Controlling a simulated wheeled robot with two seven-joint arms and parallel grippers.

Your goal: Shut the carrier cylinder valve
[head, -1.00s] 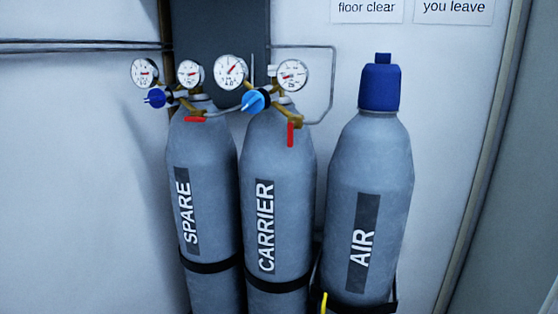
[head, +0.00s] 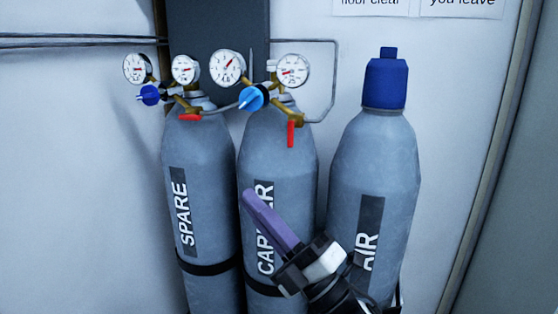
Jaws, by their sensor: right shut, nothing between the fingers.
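The carrier cylinder (head: 262,150) is the grey middle one of three, with its label partly hidden by my right gripper. Its red lever valve handle (head: 291,133) hangs pointing down from the brass fitting at the cylinder's top. A blue regulator knob (head: 251,98) sits to the left of the lever, with two dial gauges above. My right gripper (head: 251,199) comes in from the lower right, shut and empty, its purple fingers pointing up and left in front of the carrier label, below the lever and apart from it. My left gripper is not in view.
The spare cylinder (head: 200,150) stands at left, its red lever (head: 189,117) lying roughly horizontal. The air cylinder (head: 375,160) with a blue cap (head: 385,83) stands at right, partly behind my right gripper. Black straps cross the cylinders. Thin pipes run along the wall.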

